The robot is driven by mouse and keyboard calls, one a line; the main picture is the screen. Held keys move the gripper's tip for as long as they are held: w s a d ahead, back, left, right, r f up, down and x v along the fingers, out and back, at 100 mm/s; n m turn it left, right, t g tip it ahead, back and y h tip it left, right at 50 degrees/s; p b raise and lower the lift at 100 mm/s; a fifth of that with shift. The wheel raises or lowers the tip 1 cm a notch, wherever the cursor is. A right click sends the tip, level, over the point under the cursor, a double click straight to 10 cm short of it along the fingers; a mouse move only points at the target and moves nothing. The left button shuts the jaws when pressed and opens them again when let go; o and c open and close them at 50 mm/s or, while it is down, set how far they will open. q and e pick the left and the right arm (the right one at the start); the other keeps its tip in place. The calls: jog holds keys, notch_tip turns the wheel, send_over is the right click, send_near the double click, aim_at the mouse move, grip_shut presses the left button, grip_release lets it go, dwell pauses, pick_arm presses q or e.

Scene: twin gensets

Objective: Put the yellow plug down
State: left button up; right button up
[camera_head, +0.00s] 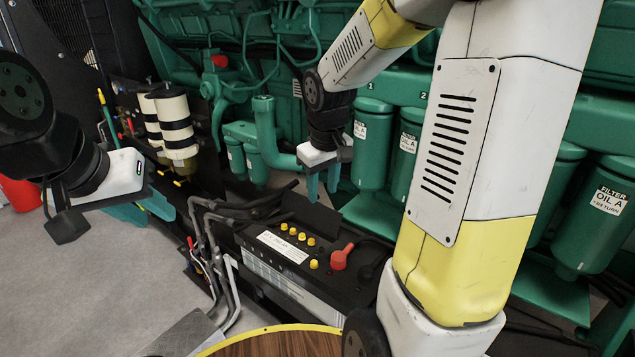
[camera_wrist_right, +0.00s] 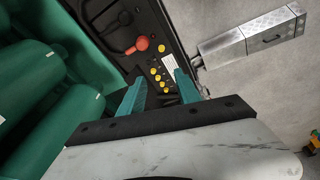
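Several yellow plugs show on top of a black battery (camera_head: 262,262). Most form a row, one of them a yellow plug (camera_head: 292,231) beside the white label. A single yellow plug (camera_head: 314,264) sits apart, nearer the red terminal cover; it also shows in the right wrist view (camera_wrist_right: 161,47). My right gripper (camera_head: 322,186) points down above the battery's far side, its teal fingers apart and nothing seen between them. In the right wrist view the open fingers (camera_wrist_right: 160,91) frame the near end of the plug row. My left gripper (camera_head: 143,211) is at the left, away from the battery; its finger gap is unclear.
A red terminal cover (camera_head: 342,257) stands on the battery. Green oil filters (camera_head: 373,145) and the engine stand close behind my right gripper. Grey pipes (camera_head: 215,245) run left of the battery. A round wooden top (camera_head: 280,345) is in front.

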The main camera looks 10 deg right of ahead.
jog(key=s+a+r+m+t+y, duration=0.1)
jog(key=s+r+m, duration=0.1)
jog(key=s+r, duration=0.3)
jog(key=s+a+r+m+t+y, duration=0.1)
jog(key=s+r, duration=0.4)
jog(key=s, duration=0.6)
jog(key=shift+a+m+t, duration=0.25)
jog(key=shift+m+t, duration=0.15)
jog(key=shift+t, duration=0.4)
jog(key=shift+a+r+y, duration=0.1)
jog(key=shift+y, duration=0.2)
